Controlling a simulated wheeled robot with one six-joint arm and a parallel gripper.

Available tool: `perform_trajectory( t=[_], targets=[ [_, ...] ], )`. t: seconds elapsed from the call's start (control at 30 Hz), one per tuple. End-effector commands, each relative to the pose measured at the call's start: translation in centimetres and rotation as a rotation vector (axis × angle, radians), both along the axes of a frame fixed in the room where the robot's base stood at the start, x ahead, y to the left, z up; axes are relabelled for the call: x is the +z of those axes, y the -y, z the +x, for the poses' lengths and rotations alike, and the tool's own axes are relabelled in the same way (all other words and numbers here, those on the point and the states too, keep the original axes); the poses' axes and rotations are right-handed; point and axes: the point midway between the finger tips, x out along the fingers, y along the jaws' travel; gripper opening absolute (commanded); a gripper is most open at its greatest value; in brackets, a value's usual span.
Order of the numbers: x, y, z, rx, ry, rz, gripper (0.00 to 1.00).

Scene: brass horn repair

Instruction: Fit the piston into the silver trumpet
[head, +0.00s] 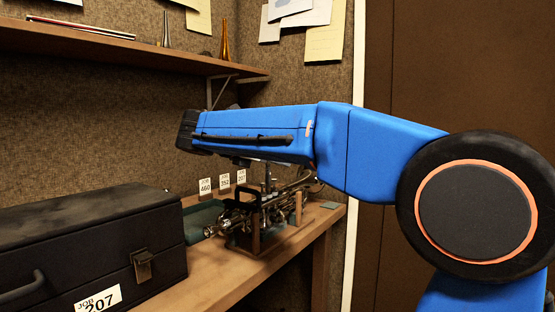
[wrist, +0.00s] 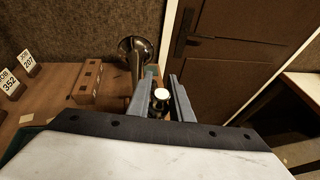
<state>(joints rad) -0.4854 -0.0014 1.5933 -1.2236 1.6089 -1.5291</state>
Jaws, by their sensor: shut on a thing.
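My gripper (wrist: 161,82) is shut on a piston (wrist: 162,95), whose pale round top shows between the two grey fingers in the wrist view. The piston's lower end is hidden, so I cannot tell whether it is inside a valve casing. The silver trumpet (head: 228,222) rests on a wooden stand (head: 257,243) on the bench, below my blue arm in the head view. Its bell (wrist: 136,55) shows just beyond the left finger in the wrist view. My arm and the stand hide part of the trumpet.
A black case (head: 90,240) tagged 207 fills the bench's left side. Job cards (head: 223,183) numbered 460, 352 and 207 stand behind the trumpet. A shelf (head: 120,42) hangs above; a brown door (wrist: 225,50) is beyond.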

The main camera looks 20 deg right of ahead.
Motion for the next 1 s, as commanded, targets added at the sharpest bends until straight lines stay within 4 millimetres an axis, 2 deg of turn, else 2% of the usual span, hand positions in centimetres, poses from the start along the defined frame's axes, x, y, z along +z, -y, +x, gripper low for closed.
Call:
perform_trajectory(
  t=[1.0],
  targets=[
    [-2.0, 0.0, 0.0, 0.0, 0.0, 0.0, 0.0]
  ],
)
